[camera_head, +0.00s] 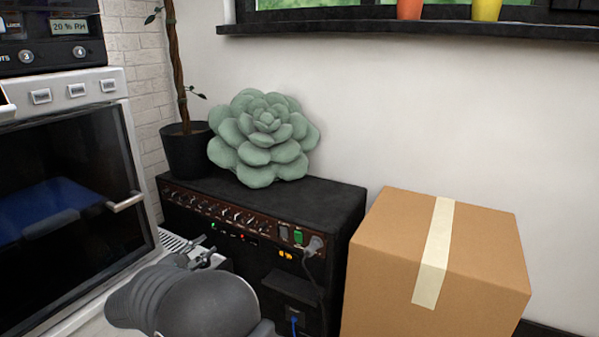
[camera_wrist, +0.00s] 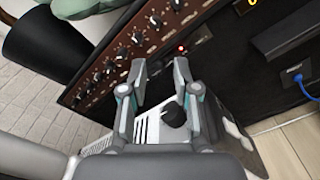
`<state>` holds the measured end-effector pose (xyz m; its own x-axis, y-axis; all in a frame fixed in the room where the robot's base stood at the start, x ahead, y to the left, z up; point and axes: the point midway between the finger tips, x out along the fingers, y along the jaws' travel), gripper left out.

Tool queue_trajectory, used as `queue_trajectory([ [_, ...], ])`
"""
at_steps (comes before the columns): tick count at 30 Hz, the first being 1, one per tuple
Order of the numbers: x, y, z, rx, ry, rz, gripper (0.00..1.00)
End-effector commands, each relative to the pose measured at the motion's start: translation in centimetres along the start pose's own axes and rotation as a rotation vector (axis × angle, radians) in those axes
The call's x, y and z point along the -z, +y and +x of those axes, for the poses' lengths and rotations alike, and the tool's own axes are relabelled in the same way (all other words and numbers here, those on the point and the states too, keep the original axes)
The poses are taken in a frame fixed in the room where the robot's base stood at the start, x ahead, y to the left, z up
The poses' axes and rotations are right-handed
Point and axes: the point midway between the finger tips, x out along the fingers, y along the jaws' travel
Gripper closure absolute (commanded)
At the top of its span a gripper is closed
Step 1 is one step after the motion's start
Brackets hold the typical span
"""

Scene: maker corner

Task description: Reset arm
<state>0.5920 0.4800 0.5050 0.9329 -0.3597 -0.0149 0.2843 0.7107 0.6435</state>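My gripper (camera_wrist: 161,78) is in the lower middle of the wrist view, its two fingers apart with nothing between them. It is in front of the black amplifier's knob panel (camera_wrist: 117,62); I cannot tell the exact gap. My arm's rounded grey links fill the bottom middle of the head view and hide part of the floor and the amplifier's lower front.
A green succulent-shaped cushion (camera_head: 262,140) and a potted plant (camera_head: 187,152) are on the amplifier. A taped cardboard box (camera_head: 385,262) stands at right. An oven (camera_head: 125,160) with a protruding handle stands at left. A white device with a black knob (camera_wrist: 176,113) is below my fingers.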

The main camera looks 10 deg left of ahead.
Motion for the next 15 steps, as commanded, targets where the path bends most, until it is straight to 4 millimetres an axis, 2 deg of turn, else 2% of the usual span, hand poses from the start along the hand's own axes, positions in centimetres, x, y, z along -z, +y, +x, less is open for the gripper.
queue_trajectory([
  [5,2.8,-5.8,-0.6,0.16,0.101,-0.003,0.7],
  [8,3.1,-9.6,-1.6,0.284,0.16,0.012,0.7],
  [11,1.6,-12.7,-2.1,0.42,0.204,0.056,0.7],
  [15,-2.3,-16.7,-2.4,0.627,0.24,0.157,0.7],
])
